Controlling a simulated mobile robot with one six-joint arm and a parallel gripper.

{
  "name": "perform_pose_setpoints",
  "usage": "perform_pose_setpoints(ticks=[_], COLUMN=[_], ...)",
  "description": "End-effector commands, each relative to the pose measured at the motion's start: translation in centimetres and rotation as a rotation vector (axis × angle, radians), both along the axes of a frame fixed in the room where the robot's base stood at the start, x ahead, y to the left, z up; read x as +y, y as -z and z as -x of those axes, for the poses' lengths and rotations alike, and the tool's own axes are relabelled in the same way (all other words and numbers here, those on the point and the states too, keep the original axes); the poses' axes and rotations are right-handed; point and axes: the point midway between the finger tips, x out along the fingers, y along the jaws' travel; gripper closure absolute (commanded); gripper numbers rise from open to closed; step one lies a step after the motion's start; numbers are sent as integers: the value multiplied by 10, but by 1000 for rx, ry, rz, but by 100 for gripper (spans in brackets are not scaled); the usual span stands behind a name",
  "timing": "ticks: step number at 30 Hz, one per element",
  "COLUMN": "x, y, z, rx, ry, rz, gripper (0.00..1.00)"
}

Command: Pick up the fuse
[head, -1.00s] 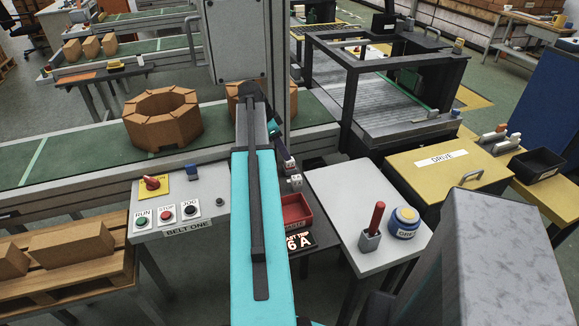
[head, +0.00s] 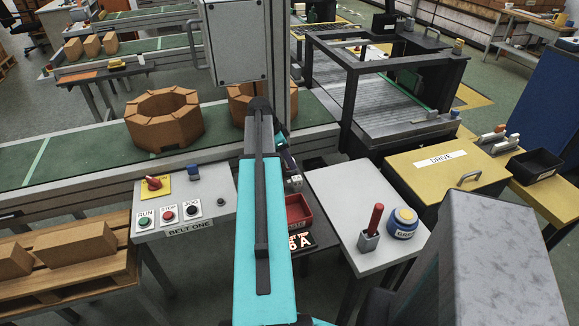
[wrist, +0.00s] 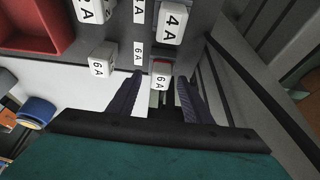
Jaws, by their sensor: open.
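In the wrist view, a white fuse (wrist: 161,82) marked 6 A, with a red patch at its top, lies between the two dark fingers of my gripper (wrist: 160,76). The fingers are apart, with a gap visible beside the fuse; they do not grip it. Another white 6 A fuse (wrist: 101,66) is to the left, and a 4 A fuse (wrist: 172,24) is above. In the head view, my arm largely hides the gripper and the fuses; a white fuse (head: 296,181) shows just below the wrist.
The grey table (head: 345,190) to the right holds a red-handled tool (head: 372,222) and a blue tin (head: 403,224). The belt one panel (head: 210,190) is left of my arm.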

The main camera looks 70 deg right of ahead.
Motion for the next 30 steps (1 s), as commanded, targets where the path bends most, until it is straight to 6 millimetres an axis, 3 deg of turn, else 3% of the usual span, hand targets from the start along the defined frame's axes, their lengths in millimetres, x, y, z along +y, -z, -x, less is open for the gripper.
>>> perform_pose_setpoints(ticks=[12, 21, 30], x=[0, 0, 0], y=[0, 0, -2], z=[0, 1, 1], rx=[0, 0, 0], ry=[1, 1, 1], rz=[0, 0, 0], gripper=[55, 100, 100])
